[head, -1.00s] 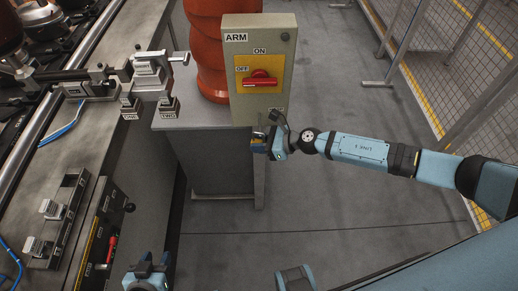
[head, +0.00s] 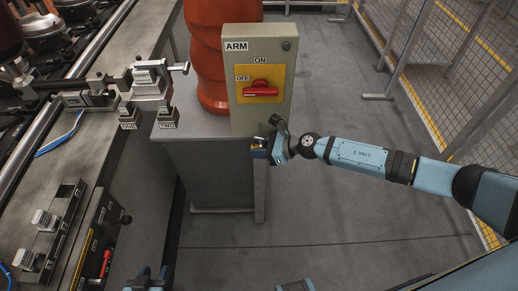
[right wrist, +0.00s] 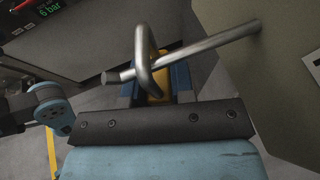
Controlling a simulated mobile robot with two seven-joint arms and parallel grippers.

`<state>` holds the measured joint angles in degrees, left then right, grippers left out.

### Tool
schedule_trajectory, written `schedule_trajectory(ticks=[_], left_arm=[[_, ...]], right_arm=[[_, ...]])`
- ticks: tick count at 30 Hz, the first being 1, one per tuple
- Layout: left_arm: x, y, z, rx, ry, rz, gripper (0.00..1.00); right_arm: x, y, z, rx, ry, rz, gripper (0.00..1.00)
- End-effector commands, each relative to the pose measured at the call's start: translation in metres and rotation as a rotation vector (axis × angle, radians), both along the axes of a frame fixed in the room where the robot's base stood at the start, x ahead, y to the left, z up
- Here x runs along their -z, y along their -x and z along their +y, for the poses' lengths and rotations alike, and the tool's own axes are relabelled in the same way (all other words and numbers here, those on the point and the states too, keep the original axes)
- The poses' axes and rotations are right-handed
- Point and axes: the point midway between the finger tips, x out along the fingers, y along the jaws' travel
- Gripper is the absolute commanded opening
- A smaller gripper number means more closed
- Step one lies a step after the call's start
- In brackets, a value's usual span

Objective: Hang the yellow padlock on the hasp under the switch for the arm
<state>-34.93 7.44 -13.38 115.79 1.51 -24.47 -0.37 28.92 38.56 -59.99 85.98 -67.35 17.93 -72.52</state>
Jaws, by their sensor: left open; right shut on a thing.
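The grey switch box (head: 262,105) labelled ARM stands at the end of the bench, its red handle (head: 260,91) lying horizontal beside OFF. My right gripper (head: 261,149) is at the box's lower front edge, shut on the yellow padlock (right wrist: 157,88). Only a little of the padlock's body shows between the fingers in the right wrist view. There a bent metal shackle (right wrist: 143,50) rises from it and crosses a straight metal rod (right wrist: 215,44) that runs to the box side. I cannot tell whether the shackle goes around the rod. My left gripper (head: 148,279) is open and empty at the bottom edge.
An orange ribbed column (head: 210,50) stands behind the box. Metal fixtures labelled ONE and TWO (head: 150,85) are on the bench to the left. A mesh fence (head: 440,60) stands at the right. The floor (head: 330,215) is clear.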

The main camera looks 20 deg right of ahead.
Motion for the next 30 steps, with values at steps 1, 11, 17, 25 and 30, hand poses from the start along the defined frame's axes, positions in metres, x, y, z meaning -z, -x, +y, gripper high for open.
schedule_trajectory(ticks=[1,11,17,25,30], left_arm=[[0.0,0.0,0.0,0.0,0.0,0.0,0.43],[0.0,0.0,0.0,0.0,0.0,0.0,0.43],[0.0,0.0,0.0,0.0,0.0,0.0,0.43],[0.001,0.0,0.0,0.001,0.001,0.0,0.43],[0.005,0.0,0.0,-0.001,0.002,0.005,0.43]], right_arm=[[0.0,0.0,0.0,0.0,0.0,0.0,0.0],[0.0,0.0,0.0,0.0,0.0,0.0,0.51],[0.0,0.0,0.0,0.0,0.0,0.0,0.53],[-0.005,0.009,-0.015,0.0,0.002,0.001,0.53],[-0.018,0.027,-0.044,0.001,0.004,0.002,0.53]])
